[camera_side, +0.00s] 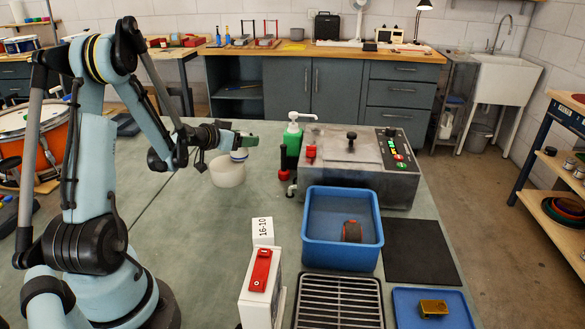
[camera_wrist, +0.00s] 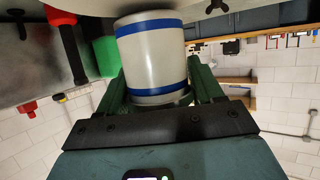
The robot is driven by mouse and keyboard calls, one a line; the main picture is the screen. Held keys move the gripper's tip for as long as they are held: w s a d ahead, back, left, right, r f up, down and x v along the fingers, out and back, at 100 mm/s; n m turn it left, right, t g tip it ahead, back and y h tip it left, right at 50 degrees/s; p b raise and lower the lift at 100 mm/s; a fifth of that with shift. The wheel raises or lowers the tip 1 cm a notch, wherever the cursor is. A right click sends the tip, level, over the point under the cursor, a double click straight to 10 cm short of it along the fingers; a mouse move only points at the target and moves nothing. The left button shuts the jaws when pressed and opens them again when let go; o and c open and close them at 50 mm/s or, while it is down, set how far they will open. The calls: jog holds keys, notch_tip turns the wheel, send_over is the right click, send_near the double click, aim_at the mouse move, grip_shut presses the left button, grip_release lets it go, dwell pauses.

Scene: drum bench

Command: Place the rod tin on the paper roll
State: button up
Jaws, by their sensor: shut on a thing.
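The rod tin, white with blue bands, is between the green fingers of my gripper (camera_wrist: 152,90) in the wrist view (camera_wrist: 150,58). The fingers are shut on its sides. In the side view, my gripper (camera_side: 244,141) reaches in from the left, and the tin (camera_side: 239,155) shows just below its fingers. The white paper roll (camera_side: 227,175) stands upright on the bench. The tin appears over the right part of the roll's top; I cannot tell whether they touch. The wrist view is upside down, with a pale surface at its top edge beyond the tin.
A green pump bottle (camera_side: 292,138) and a red-handled tool (camera_side: 283,160) stand right of the roll. Behind the blue bin (camera_side: 312,250) is a grey machine (camera_side: 372,180). A white box labelled 16-10 (camera_side: 262,290) stands at the front.

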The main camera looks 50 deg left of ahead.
jog(key=shift+f, duration=0.25)
jog(key=o, duration=1.2)
